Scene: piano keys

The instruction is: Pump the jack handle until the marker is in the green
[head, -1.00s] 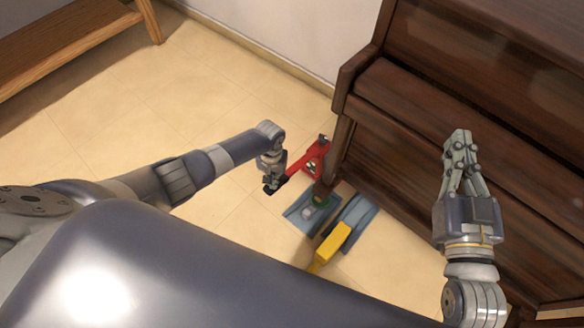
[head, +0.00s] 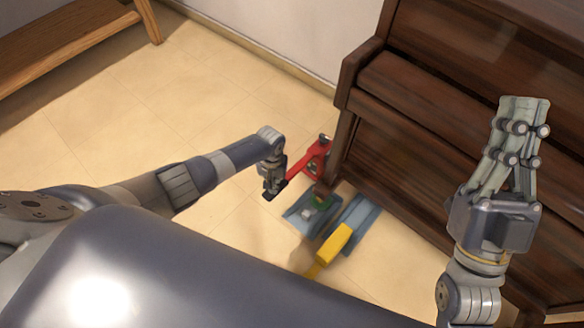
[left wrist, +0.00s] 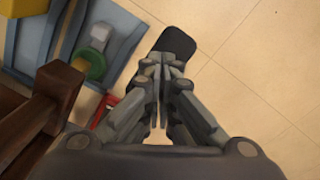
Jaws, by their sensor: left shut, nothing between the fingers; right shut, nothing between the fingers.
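The red jack (head: 318,157) stands on the floor against the piano's left end. Its red handle (head: 297,170) slopes down toward the left and ends in a black grip (left wrist: 175,42). My left gripper (head: 270,186) is shut at the handle's end; in the left wrist view its closed fingertips (left wrist: 160,66) overlap the black grip, and I cannot tell if they touch it. A bit of red jack (left wrist: 104,108) shows beside the fingers there. I cannot make out the marker or its green zone. My right gripper (head: 524,104) is shut and empty, raised in front of the piano.
The brown piano (head: 440,120) fills the right side. By its leg (left wrist: 50,95) lie a blue-grey dolly (head: 298,216) with a green ring (left wrist: 90,66), another blue-grey piece (head: 362,222) and a yellow block (head: 334,243). A wooden bench (head: 75,38) stands back left. Floor at left is clear.

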